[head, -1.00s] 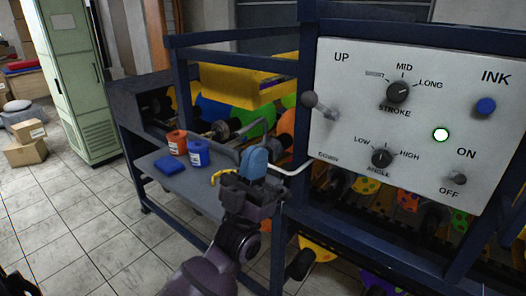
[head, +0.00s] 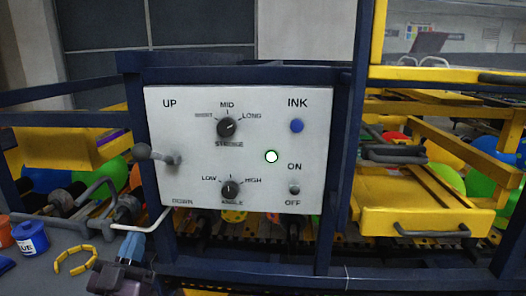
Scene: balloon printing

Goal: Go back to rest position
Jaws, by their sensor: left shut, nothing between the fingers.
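My left gripper (head: 132,243) is at the lower left of the head view, with its blue fingertips together and nothing held. It is in front of the side shelf, below and left of the white control panel (head: 217,160). The fingertips look apart from the panel and its knobs. Part of my left wrist is cut off by the bottom edge. My right gripper is not in view.
The side shelf (head: 50,238) holds a blue ink pot (head: 30,240), an orange pot (head: 4,232) and a curved yellow piece (head: 72,260). A grey lever (head: 143,152) sticks out from the panel's left side. A yellow tray (head: 405,215) is at right.

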